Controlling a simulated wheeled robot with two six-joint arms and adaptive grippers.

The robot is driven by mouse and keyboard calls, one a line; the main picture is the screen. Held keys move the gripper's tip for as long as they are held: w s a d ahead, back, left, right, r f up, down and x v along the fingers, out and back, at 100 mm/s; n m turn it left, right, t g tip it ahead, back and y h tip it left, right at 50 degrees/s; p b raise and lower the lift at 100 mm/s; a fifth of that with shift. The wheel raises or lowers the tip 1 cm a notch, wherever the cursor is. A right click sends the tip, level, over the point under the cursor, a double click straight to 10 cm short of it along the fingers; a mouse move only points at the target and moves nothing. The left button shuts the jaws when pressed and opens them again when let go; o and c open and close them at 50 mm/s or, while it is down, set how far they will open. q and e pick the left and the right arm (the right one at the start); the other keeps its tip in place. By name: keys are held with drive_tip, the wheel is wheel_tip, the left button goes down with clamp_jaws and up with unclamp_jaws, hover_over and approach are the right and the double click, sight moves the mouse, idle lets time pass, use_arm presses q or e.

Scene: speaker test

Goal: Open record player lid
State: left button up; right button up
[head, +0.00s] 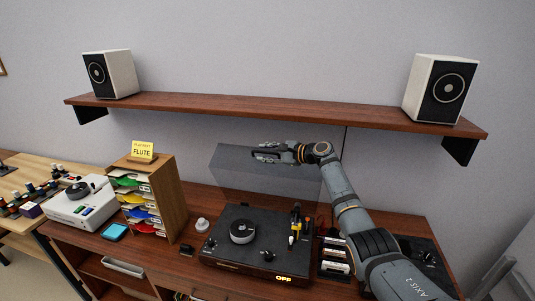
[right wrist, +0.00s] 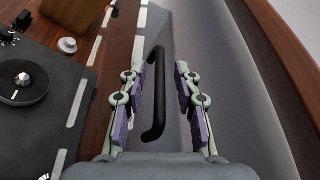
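The record player (head: 218,248) is a dark deck with a round black platter (head: 243,232) on the wooden counter. Its see-through grey lid (head: 235,178) stands raised, close to upright, along the deck's back edge. My right gripper (head: 257,152) is at the lid's upper edge. In the right wrist view, the lid's black bar handle (right wrist: 155,95) lies between the spread fingers of my right gripper (right wrist: 158,92), with a gap on both sides. The deck also shows at the left of that view (right wrist: 35,135). My left gripper is in neither view.
A wooden shelf (head: 270,107) with two white speakers (head: 124,72) (head: 431,86) runs above the lid. A wooden sorter (head: 165,190) with coloured items and a white device (head: 75,205) stand to the left. A dark unit (head: 422,250) is right of the deck, partly behind my arm.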

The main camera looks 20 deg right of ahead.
drive_tip(key=v, duration=1.2)
